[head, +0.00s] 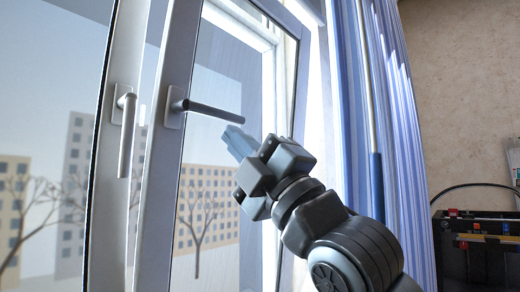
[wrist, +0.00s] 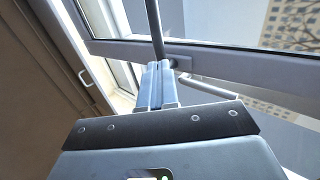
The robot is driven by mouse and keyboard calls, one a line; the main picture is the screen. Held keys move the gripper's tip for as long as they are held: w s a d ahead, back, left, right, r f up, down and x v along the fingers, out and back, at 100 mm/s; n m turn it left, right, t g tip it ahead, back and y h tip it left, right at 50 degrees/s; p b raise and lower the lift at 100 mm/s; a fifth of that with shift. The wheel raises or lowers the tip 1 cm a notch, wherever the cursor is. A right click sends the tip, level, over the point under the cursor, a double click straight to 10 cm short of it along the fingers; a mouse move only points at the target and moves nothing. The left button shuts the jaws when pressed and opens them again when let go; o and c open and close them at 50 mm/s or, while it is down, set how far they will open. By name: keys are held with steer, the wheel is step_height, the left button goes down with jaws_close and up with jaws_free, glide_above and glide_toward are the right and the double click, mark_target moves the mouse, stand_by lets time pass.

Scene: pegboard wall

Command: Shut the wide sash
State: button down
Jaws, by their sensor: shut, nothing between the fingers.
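A white-framed window sash (head: 158,165) stands ajar on the right, with a gap along its right side and top. Its dark lever handle (head: 210,111) points sideways to the right; the handle also shows in the wrist view (wrist: 155,28). My gripper (head: 232,133) is shut and empty, its blue fingers just below the handle's free end. In the wrist view the fingertips (wrist: 158,68) lie close to the handle; I cannot tell whether they touch. A second sash to the left has a grey handle (head: 126,135) hanging down. Which sash is wider is unclear.
A blue striped curtain (head: 408,140) hangs right of the window. A dark machine (head: 480,240) with a black cable stands at the lower right. The bright window reveal (head: 240,32) shows behind the ajar sash. Buildings and bare trees show through the glass.

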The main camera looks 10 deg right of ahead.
mark_target(212, 115)
steer(key=shift+p+x, duration=0.6)
steer(key=shift+x, duration=1.85)
steer(key=shift+a, duration=0.1)
